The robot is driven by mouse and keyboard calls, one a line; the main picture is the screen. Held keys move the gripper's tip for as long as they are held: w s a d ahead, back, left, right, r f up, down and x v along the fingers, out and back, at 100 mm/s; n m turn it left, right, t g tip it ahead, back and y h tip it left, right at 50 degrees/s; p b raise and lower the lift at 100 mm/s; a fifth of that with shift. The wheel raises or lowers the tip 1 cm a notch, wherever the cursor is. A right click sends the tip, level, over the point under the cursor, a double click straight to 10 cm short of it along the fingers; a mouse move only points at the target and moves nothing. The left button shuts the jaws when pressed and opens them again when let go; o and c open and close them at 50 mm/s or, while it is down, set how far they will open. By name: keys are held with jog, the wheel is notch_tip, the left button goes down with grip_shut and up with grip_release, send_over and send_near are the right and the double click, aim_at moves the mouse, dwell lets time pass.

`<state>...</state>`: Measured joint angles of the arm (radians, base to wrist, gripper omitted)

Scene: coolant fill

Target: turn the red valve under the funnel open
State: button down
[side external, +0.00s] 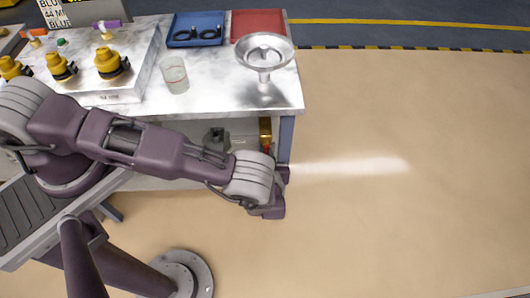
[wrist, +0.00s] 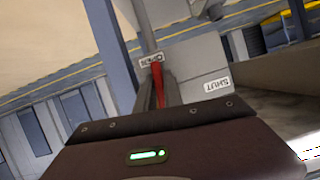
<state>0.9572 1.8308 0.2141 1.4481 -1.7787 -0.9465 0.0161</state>
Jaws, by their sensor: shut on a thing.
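The red valve handle (wrist: 158,84) stands between the two fingers of my gripper (wrist: 157,92) in the wrist view. The gripper is shut on it. The handle's top lies close to the OPEN label (wrist: 152,58), and the SHUT label (wrist: 222,84) is off to the right. In the side view my gripper (side external: 278,190) is low by the table's front right leg, below the funnel (side external: 265,52). A brass-coloured fitting (side external: 265,130) shows under the tabletop there. The fingertips and the handle's grip are hidden in that view.
The table (side external: 225,100) carries a clear beaker (side external: 174,75), a blue tray (side external: 180,42), a red tray (side external: 280,15) and several yellow-and-black fittings (side external: 110,62). A blue-grey table leg (side external: 286,140) stands close to my gripper. The floor to the right is clear.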

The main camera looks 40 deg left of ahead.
jog(key=shift+w+d+n+h, duration=0.1)
jog(key=shift+d+n+h, duration=0.05)
jog(key=shift+n+h, duration=0.3)
jog(key=c, duration=1.5)
grip_release()
jog(key=shift+o, duration=0.2)
jog(key=v, duration=0.7)
jog(key=shift+f, duration=0.1)
